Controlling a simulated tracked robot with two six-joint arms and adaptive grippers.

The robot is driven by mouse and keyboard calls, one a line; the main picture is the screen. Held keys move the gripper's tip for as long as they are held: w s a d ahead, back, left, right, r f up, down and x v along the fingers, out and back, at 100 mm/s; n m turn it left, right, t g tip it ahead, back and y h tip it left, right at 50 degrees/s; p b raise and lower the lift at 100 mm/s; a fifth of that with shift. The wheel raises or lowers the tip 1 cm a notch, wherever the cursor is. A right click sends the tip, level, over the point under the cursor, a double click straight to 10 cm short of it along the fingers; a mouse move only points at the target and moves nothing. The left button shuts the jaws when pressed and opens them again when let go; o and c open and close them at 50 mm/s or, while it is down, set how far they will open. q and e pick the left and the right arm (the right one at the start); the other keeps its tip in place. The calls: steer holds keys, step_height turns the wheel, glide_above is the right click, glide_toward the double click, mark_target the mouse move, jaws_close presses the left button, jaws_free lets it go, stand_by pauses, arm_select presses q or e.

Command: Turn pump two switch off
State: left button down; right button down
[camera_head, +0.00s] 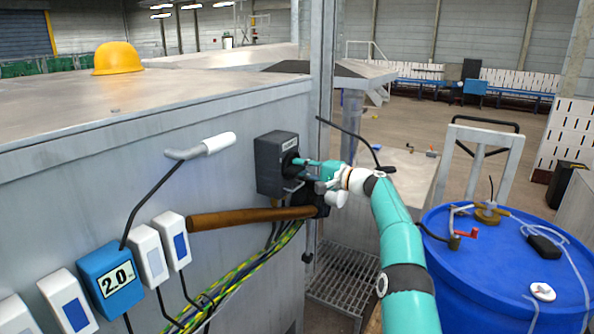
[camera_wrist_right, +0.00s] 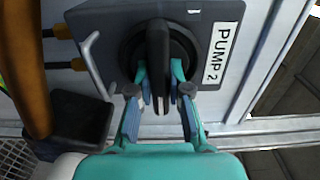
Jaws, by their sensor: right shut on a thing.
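The pump two switch is a dark grey box (camera_head: 272,165) on the side of the grey cabinet, left of the metal post in the head view. In the right wrist view its label (camera_wrist_right: 222,55) reads "PUMP 2". Its black rotary knob (camera_wrist_right: 158,65) stands lengthwise up and down in that view. My right gripper (camera_head: 298,163) is at the front of the box. In the wrist view the right gripper (camera_wrist_right: 160,85) has its teal fingers on either side of the knob, shut on it. My left gripper is not in view.
A wooden-handled hammer (camera_head: 240,217) hangs just below the switch box. A white-ended lever (camera_head: 205,146) juts from the cabinet at left. Yellow-green cables (camera_head: 245,275) run below. A blue barrel (camera_head: 460,290) stands at right. A yellow helmet (camera_head: 118,58) lies on the cabinet top.

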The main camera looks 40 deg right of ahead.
steer(key=shift+s+d+f, duration=0.1)
steer(key=shift+d+f, duration=0.05)
steer(key=shift+f, duration=0.2)
steer(key=c, duration=1.2)
jaws_free()
steer(key=shift+o, duration=0.5)
steer(key=shift+s+r, duration=0.1)
steer(key=shift+s, duration=0.2)
steer(key=shift+w, duration=0.1)
steer(key=shift+s+d+r, duration=0.1)
steer(key=shift+s+d, duration=0.05)
steer(key=shift+s, duration=0.15)
steer(key=v, duration=1.1)
steer(key=shift+s, duration=0.3)
